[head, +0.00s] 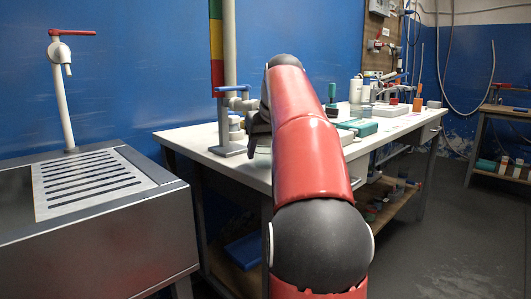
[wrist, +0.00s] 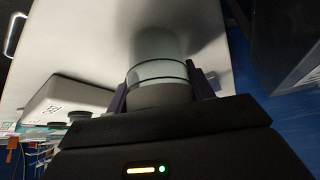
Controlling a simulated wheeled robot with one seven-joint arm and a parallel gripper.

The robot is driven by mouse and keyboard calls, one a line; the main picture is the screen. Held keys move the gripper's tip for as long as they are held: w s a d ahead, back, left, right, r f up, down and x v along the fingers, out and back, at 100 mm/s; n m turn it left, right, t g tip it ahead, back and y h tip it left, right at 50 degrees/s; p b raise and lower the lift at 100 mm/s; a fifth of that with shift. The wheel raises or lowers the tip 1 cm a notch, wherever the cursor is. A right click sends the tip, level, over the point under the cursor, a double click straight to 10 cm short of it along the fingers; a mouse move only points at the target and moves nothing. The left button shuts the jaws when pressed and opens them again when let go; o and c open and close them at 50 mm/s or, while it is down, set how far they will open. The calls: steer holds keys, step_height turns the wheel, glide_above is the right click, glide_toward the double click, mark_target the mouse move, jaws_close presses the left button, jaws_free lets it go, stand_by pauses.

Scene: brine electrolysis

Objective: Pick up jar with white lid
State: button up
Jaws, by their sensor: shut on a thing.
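The jar (wrist: 156,48) is clear glass and sits between the fingers of my gripper (wrist: 160,80) in the wrist view. Its lid end (wrist: 158,95), pale but grey in shadow, faces the camera. The dark fingers press on both sides of the jar near the lid, so the gripper is shut on it. The white tabletop (wrist: 80,40) lies behind the jar. I cannot tell whether the jar touches it. In the head view my red arm hides most of the gripper, and only a dark part shows left of the arm.
A metal stand with a blue valve (head: 232,145) stands on the white table just left of the gripper. A teal box (head: 358,127) and several bottles stand farther right. A metal sink unit (head: 100,240) with a tap is at the left.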

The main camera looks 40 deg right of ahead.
steer(key=shift+r+p, duration=0.3)
steer(key=shift+r, duration=0.2)
step_height(320, 180, up, 3)
steer(key=shift+p, duration=0.7)
steer(key=s+a+b, duration=0.1)
steer(key=s+a, duration=0.1)
steer(key=s, duration=0.6)
steer(key=s+a+b, duration=0.2)
steer(key=s+a, duration=0.1)
steer(key=s, duration=0.6)
steer(key=shift+a+f+b, duration=0.25)
steer(key=shift+a+b, duration=0.05)
